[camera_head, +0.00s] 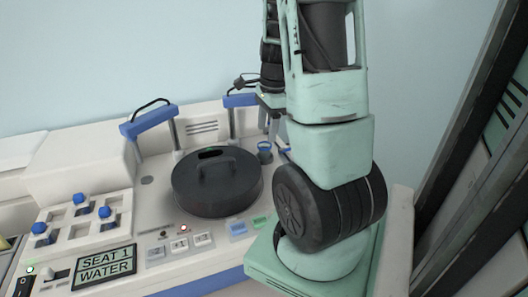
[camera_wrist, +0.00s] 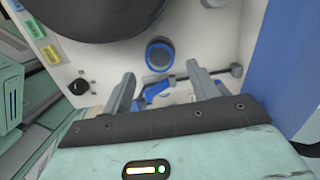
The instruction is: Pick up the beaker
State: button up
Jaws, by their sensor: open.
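A small blue-rimmed round vessel, which looks like the beaker (camera_head: 265,151), stands on the white machine top just right of the black lidded drum. In the wrist view the beaker (camera_wrist: 159,54) shows from above as a blue ring with a dark middle. My gripper (camera_wrist: 163,80) is open, its two grey fingers apart with nothing held between them. The beaker lies beyond the fingertips, roughly centred between them. In the head view my gripper (camera_head: 271,128) is above and close to the beaker, partly hidden by my arm.
The black drum (camera_head: 217,183) with a handle stands close left of the beaker. Blue-topped arms (camera_head: 150,120) rise behind it. A blue lever (camera_wrist: 152,93) lies near the fingers in the wrist view. A "SEAT 1 WATER" display (camera_head: 105,267) is at front left.

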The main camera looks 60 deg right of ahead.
aim_at(264, 147)
jog(key=shift+w+a+f, duration=0.15)
jog(key=shift+a+f, duration=0.05)
jog(key=shift+f, duration=1.55)
jog(key=shift+w+a+f, duration=0.1)
jog(key=shift+a+f, duration=0.05)
jog(key=shift+f, duration=1.55)
jog(key=c, duration=1.1)
